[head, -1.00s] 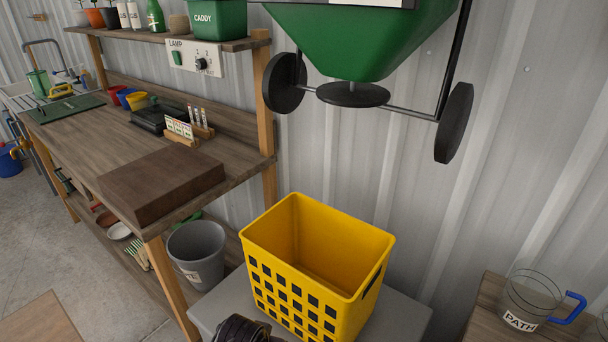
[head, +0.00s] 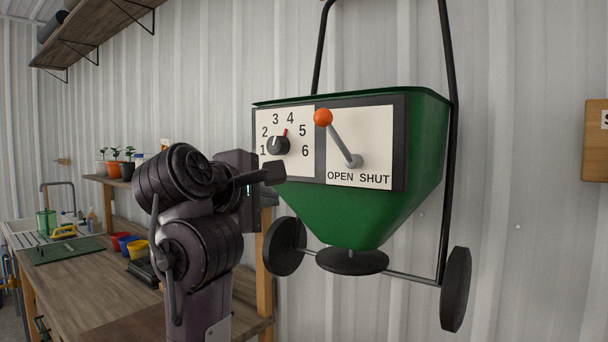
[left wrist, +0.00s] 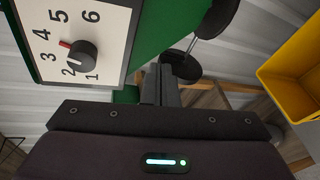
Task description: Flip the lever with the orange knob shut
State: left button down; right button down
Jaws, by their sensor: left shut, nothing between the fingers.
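The lever (head: 338,137) is a grey rod with an orange knob (head: 323,117) on a white plate marked OPEN and SHUT. The rod leans up and left, its knob above the OPEN side. The plate is on the front of a green spreader hopper (head: 400,205) hung against the wall. My left gripper (head: 277,173) is shut and empty, at the lower left of the hopper, left of and below the lever, close to the numbered dial. In the left wrist view its fingers (left wrist: 160,85) are together beside the dial plate; the lever is out of that view. My right gripper is not in view.
A numbered dial (head: 278,146) with a black knob and red pointer sits left of the lever. Spreader wheels (head: 456,289) hang below. A yellow crate (left wrist: 295,75) shows in the left wrist view. A wooden bench (head: 100,285) stands left. Space right of the hopper is clear.

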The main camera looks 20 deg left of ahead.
aim_at(322, 117)
pick_arm(q)
jog(key=s+r+n+t, duration=0.1)
jog(key=s+r, duration=0.2)
jog(key=r, duration=0.2)
jog(key=s+r+n+h, duration=0.1)
jog(key=s+r, duration=0.1)
jog(key=r, duration=0.3)
jog(key=shift+s+d+r+t, duration=0.25)
jog(key=shift+s+r+t, duration=0.05)
jog(key=shift+s+t, duration=0.1)
jog(key=shift+w, duration=0.1)
jog(key=p+x, duration=0.3)
jog(key=x, duration=0.6)
jog(key=shift+w+d+p, duration=0.2)
jog(key=shift+w+p, duration=0.1)
jog(key=shift+w, duration=0.1)
jog(key=shift+s+d+r+p, duration=0.3)
jog(key=shift+s+d+r, duration=0.1)
jog(key=shift+d, duration=0.2)
jog(key=shift+s+d+r+p, duration=0.25)
jog(key=shift+d+r+p, duration=0.1)
jog(key=shift+d, duration=0.2)
jog(key=shift+s+d, duration=0.2)
jog(key=shift+d, duration=0.15)
jog(key=shift+r, duration=0.1)
